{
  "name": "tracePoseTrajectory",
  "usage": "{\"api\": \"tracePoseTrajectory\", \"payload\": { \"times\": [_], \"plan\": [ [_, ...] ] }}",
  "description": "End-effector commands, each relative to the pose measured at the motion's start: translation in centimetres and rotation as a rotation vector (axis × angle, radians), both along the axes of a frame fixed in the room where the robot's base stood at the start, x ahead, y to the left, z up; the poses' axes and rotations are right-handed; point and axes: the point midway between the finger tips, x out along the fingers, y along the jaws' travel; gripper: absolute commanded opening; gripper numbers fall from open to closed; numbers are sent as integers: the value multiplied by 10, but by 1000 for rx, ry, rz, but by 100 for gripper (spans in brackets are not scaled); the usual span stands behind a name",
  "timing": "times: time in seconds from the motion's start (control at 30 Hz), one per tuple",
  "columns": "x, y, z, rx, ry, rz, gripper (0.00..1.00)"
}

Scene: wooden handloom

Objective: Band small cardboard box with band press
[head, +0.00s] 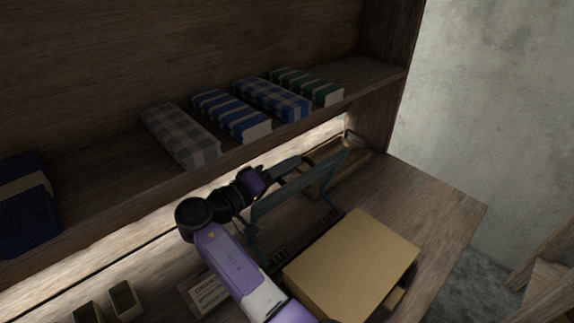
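A tan cardboard box (352,265) sits closed on the wooden worktop at the lower right, with no band visible on its top. Behind and left of it stands a dark green metal frame (254,222) with an upper bar, which looks like the band press. My arm reaches up from the bottom, and my gripper (286,166) is at the far side of the frame, close to its upper bar. I cannot tell whether they touch. The fingers are small and dark, and whether they are open is unclear. No held object can be made out.
A shelf (349,85) above holds several folded cloths, including a grey checked one (181,136). A brown trough-like object (333,166) lies behind the frame. A paper label (207,294) and small dark blocks (124,299) are at lower left. The worktop's right corner (440,205) is bare.

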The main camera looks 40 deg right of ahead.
Motion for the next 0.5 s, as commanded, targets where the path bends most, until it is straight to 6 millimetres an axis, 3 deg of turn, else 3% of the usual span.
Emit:
{"api": "tracePoseTrajectory", "payload": {
  "times": [0.23, 0.4, 0.5],
  "plan": [
    [0, -1, -1, 0, 0, 0, 34],
    [0, -1, -1, 0, 1, 0, 1],
    [0, -1, -1, 1, 1, 0, 0]
  ]
}}
